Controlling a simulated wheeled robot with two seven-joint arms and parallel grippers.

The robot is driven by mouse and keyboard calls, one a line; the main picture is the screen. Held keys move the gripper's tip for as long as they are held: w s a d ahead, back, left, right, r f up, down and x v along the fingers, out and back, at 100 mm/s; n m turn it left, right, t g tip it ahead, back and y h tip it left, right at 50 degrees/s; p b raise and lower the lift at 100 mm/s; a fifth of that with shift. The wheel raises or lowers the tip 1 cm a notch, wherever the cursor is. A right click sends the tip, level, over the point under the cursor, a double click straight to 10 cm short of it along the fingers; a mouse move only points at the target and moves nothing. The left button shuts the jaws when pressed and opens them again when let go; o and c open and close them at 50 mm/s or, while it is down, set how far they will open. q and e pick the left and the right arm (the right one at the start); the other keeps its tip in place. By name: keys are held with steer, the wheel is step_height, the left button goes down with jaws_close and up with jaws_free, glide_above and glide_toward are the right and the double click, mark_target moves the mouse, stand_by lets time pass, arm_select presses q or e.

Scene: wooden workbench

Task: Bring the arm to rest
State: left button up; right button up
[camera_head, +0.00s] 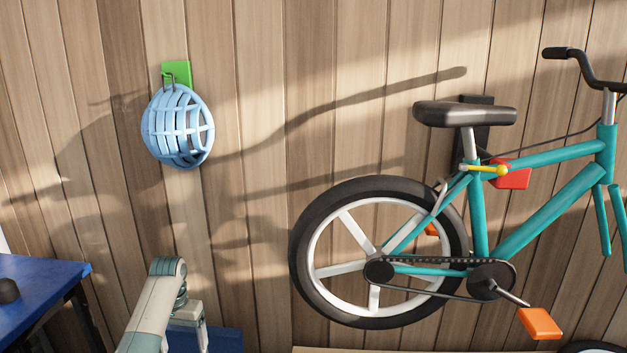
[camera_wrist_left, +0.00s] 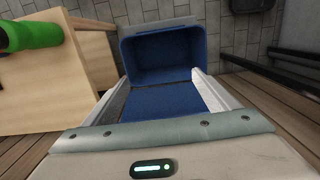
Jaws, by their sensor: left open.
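A pale arm link of mine rises at the bottom left of the head view; the left gripper itself cannot be made out there. In the left wrist view my left gripper (camera_wrist_left: 162,97) is open, with its two pale fingers spread apart and nothing between them. Beyond the fingers is a blue bin (camera_wrist_left: 164,46), open towards the camera. My right gripper is in neither view.
A light blue helmet (camera_head: 178,127) hangs from a green hook plate (camera_head: 176,70) on the plank wall. A teal bicycle (camera_head: 545,222) hangs at the right. A blue table (camera_head: 45,279) stands at the left. The wrist view shows a wooden top (camera_wrist_left: 45,95) with a green object (camera_wrist_left: 30,36).

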arm_select(q)
steer(key=s+d+f+m+t, duration=0.1)
steer(key=s+d+f, duration=0.2)
steer(key=s+f, duration=0.6)
steer(key=s+d+f+t, duration=0.1)
steer(key=s+d+f, duration=0.35)
steer(key=s, duration=0.75)
steer(key=s+d+r+t, duration=0.1)
steer(key=s+d+r, duration=0.15)
steer(key=s, duration=1.05)
steer(key=s+d+r+t, duration=0.1)
steer(key=s+d+r, duration=0.15)
steer(key=s, duration=1.15)
steer(key=w+d+f+t+h, duration=0.1)
steer(key=w+f, duration=0.2)
steer(key=f, duration=0.6)
steer(key=w+d+f, duration=0.1)
steer(key=w+f, duration=0.2)
steer(key=f, duration=0.6)
steer(key=s+d+f+t, duration=0.1)
steer(key=s+f, duration=0.2)
steer(key=f, duration=1.2)
steer(key=shift+d+f+t+h, duration=0.3)
steer(key=shift+d+f+h, duration=0.05)
steer(key=shift+d+h, duration=0.05)
